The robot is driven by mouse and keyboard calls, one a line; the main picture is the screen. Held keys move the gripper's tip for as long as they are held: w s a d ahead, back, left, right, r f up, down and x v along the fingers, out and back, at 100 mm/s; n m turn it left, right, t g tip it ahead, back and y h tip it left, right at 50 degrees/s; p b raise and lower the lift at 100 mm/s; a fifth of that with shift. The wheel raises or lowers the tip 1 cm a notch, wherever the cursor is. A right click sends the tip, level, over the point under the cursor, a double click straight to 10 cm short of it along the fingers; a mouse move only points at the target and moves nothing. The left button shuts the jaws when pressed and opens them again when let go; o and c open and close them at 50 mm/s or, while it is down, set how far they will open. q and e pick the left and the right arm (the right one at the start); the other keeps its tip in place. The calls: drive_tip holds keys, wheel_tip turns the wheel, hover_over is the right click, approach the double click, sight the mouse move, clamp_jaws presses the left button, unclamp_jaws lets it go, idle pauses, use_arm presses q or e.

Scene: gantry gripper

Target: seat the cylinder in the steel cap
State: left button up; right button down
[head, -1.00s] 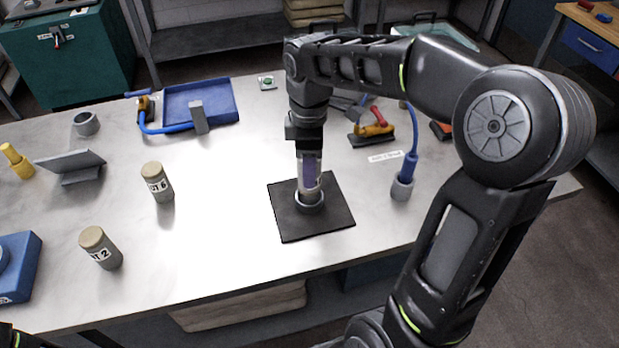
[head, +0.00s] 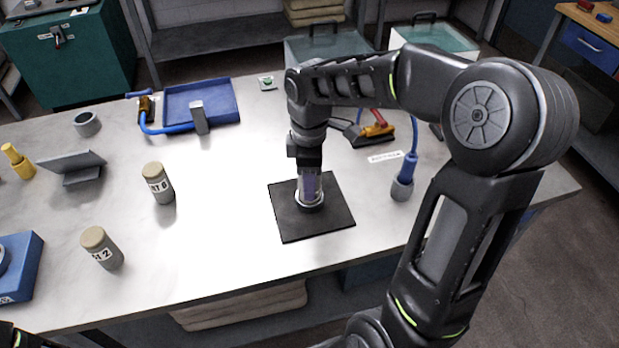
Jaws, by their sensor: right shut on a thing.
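A steel cap (head: 309,203) stands on a square black mat (head: 330,218) near the middle of the table. My left gripper does not show.
Two grey canisters with tan lids, one upper (head: 158,184) and one lower (head: 101,248), stand left of the mat. A blue-handled tool (head: 405,178) stands to its right. A blue tray (head: 212,101) lies behind. The table between canisters and mat is clear.

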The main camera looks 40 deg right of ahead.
drive_tip(key=c, duration=0.7)
unclamp_jaws()
drive_tip(key=shift+f, duration=0.1)
wheel_tip(320, 180, up, 12)
drive_tip(key=shift+r, duration=0.15)
idle(0.5)
